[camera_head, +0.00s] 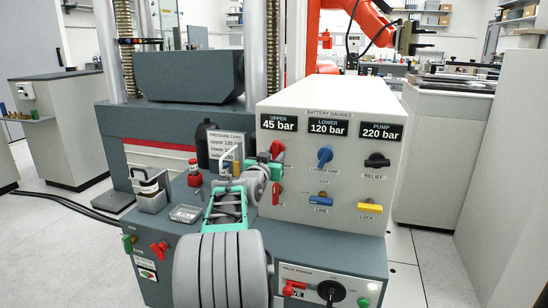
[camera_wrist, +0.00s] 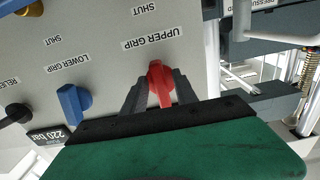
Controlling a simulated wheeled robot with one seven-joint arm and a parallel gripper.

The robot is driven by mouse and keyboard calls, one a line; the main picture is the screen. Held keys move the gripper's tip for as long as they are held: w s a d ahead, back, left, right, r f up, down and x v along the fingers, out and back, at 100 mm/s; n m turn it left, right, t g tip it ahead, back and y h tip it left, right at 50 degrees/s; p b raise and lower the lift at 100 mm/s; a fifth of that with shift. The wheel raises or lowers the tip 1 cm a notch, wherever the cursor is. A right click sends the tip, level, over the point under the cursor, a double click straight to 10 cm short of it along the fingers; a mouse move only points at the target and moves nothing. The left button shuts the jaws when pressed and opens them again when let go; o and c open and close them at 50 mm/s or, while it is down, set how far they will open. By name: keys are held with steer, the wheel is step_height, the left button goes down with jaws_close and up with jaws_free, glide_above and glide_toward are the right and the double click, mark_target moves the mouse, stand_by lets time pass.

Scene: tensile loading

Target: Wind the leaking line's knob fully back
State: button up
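The battery gauge panel (camera_head: 330,190) shows upper 45 bar, lower 120 bar and pump 220 bar. The red upper grip knob (camera_head: 277,148) sits below the upper display. In the wrist view, the red knob (camera_wrist: 161,82) appears upside down, beside the labels "UPPER GRIP" and "SHUT". My gripper (camera_head: 267,161) is at this knob. In the wrist view, the two dark fingers of my gripper (camera_wrist: 161,88) stand one on each side of the red knob's handle. I cannot tell whether they press on it or leave a small gap.
The blue lower grip knob (camera_head: 325,156) and black relief knob (camera_head: 377,160) are to the right. Below are a red lever (camera_head: 278,194), a blue line lever (camera_head: 321,201) and a yellow lock lever (camera_head: 370,207). A pressure card (camera_head: 226,150) stands left of my gripper.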

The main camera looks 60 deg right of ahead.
steer(key=shift+r, duration=0.1)
steer(key=a, duration=0.2)
steer(key=s+a+p, duration=0.1)
steer(key=a, duration=0.4)
steer(key=shift+s+a, duration=0.15)
steer(key=shift+a, duration=0.2)
steer(key=w+a+r+n+t+y+p, duration=0.3)
steer(key=w+a+r+y+p, duration=0.15)
steer(key=w+a+p, duration=0.5)
steer(key=w+a+r+n+t+y+p, duration=0.1)
steer(key=w+a+r+n+y+p, duration=0.3)
steer(key=a, duration=0.7)
steer(key=w+a+f+n+t+y+p, duration=0.1)
steer(key=w+a+y+p, duration=0.1)
steer(key=a+p, duration=0.65)
steer(key=s+a+r+n+g+y+p, duration=0.1)
steer(key=s+a+n+y+p, duration=0.1)
steer(key=a, duration=0.7)
steer(key=s+a+r+n+g+y+p, duration=0.2)
steer(key=s+a+p, duration=0.4)
steer(key=a, duration=0.4)
steer(key=s+a+r+n+g+y+p, duration=0.1)
steer(key=s+a+n+y+p, duration=0.2)
steer(key=a, duration=0.7)
steer(key=shift+s+a+r+n+g+p, duration=0.15)
steer(key=shift+s+n+p, duration=0.1)
steer(key=shift+s+n, duration=0.25)
steer(key=shift+s+r+n+g+p, duration=0.15)
steer(key=shift+s+n+p, duration=0.15)
steer(key=shift+s, duration=0.3)
